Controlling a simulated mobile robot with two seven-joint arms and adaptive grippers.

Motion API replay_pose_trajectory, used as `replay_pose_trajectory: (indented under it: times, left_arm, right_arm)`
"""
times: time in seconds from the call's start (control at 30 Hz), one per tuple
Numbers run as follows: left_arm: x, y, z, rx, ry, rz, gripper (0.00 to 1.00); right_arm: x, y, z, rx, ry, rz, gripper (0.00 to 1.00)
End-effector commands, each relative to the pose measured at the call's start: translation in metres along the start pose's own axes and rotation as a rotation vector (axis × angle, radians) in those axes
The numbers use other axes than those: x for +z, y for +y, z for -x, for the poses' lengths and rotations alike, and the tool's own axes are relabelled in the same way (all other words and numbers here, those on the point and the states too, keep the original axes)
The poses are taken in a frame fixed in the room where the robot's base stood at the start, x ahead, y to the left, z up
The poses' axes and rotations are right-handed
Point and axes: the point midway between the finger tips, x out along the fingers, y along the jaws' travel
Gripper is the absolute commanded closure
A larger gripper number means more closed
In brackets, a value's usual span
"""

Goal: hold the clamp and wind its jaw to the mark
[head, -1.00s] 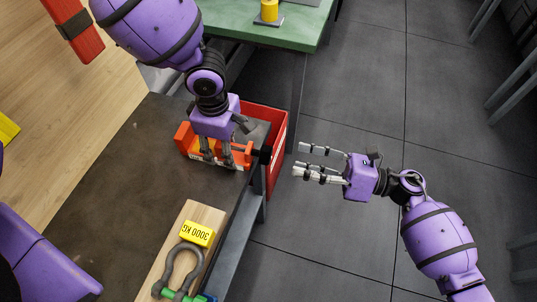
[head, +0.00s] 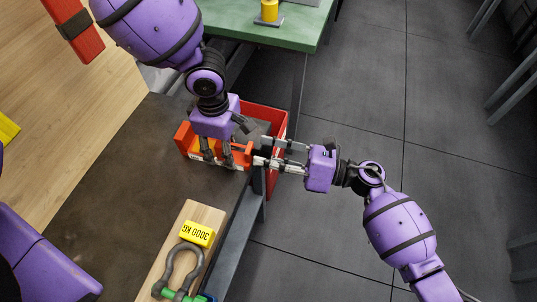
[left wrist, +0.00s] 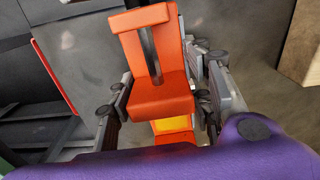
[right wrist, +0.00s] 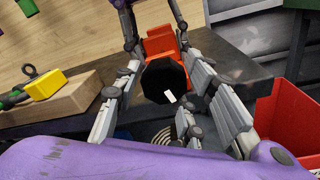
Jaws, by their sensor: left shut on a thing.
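The orange clamp (head: 184,140) lies at the right edge of the dark bench. My left gripper (head: 218,158) comes from above, its fingers on both sides of the clamp body. In the left wrist view the slotted orange clamp part (left wrist: 155,60) sits between those fingers, with a yellow piece (left wrist: 172,124) below. My right gripper (head: 260,151) is at the clamp's right end. In the right wrist view its fingers are spread on either side of a black knob (right wrist: 162,78) with a white tick (right wrist: 170,97). Whether they touch it is unclear. The jaw's position against any mark cannot be read.
A red bin (head: 281,125) stands just beyond the bench edge, close to my right fingers. A wooden block (head: 196,214) with a yellow "3000 KG" tag (head: 197,234) and grey shackle (head: 176,265) lies nearer on the bench. A green table (head: 290,35) stands behind.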

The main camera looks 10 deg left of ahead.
Motion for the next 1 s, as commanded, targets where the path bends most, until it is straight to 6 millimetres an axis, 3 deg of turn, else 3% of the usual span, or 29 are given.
replay_pose_trajectory:
  times: [0.03, 0.2, 1.0]
  left_arm:
    - [0.0003, 0.0009, 0.0009, 0.002, -0.001, 0.0, 0.85]
    - [0.0003, 0.0011, 0.0009, 0.003, -0.001, 0.001, 0.85]
    - [-0.0001, 0.0022, 0.0009, 0.004, -0.001, 0.004, 0.85]
  right_arm:
    - [0.0003, 0.0001, 0.0002, 0.0, 0.0, 0.0, 0.73]
    - [0.0001, 0.0005, 0.0002, 0.001, 0.0, 0.0, 0.95]
    - [-0.0003, 0.0019, -0.0001, 0.006, 0.002, -0.039, 0.96]
